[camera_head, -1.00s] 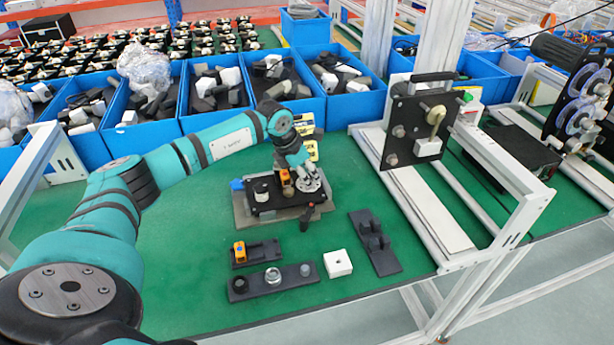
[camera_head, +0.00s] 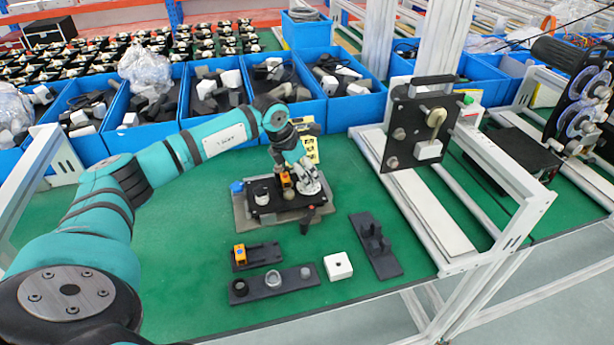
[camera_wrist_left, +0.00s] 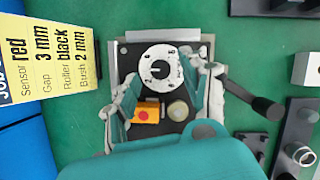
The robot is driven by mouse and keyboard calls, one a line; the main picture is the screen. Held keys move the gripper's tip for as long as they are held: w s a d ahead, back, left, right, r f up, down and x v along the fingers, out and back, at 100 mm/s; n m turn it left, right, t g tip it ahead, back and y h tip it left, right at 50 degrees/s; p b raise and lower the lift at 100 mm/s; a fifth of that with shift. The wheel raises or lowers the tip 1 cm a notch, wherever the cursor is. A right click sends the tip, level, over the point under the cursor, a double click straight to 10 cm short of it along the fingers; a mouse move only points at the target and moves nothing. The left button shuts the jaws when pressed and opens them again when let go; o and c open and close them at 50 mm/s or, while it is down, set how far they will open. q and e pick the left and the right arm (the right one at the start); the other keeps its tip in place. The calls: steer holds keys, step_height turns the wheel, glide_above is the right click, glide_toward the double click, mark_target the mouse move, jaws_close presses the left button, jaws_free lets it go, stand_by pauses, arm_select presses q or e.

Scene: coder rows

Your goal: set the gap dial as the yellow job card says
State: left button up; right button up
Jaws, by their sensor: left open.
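The yellow job card (camera_wrist_left: 55,55) stands at the left in the left wrist view and reads Sensor red, Gap 3 mm, Roller black, Bush 2 mm. The gap dial (camera_wrist_left: 157,66) is a white numbered disc with a dark centre knob on a black plate. Its exact setting is too small to tell. My left gripper (camera_wrist_left: 163,82) is open above the plate, with a finger on each side of the dial. An orange block with a red button (camera_wrist_left: 144,115) and a pale round part (camera_wrist_left: 178,111) sit beside the dial.
A black rail with round parts (camera_head: 295,278), a small orange-topped holder (camera_head: 262,256), a white block (camera_head: 338,266) and a black bracket (camera_head: 384,258) lie in front. Blue bins (camera_head: 220,115) line the back. A metal frame (camera_head: 450,215) stands right. The green table is clear at left.

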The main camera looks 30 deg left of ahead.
arm_select(q)
steer(key=v, duration=0.9)
steer(key=shift+s+r, duration=0.15)
steer(key=shift+r, duration=0.2)
steer(key=shift+f, duration=0.1)
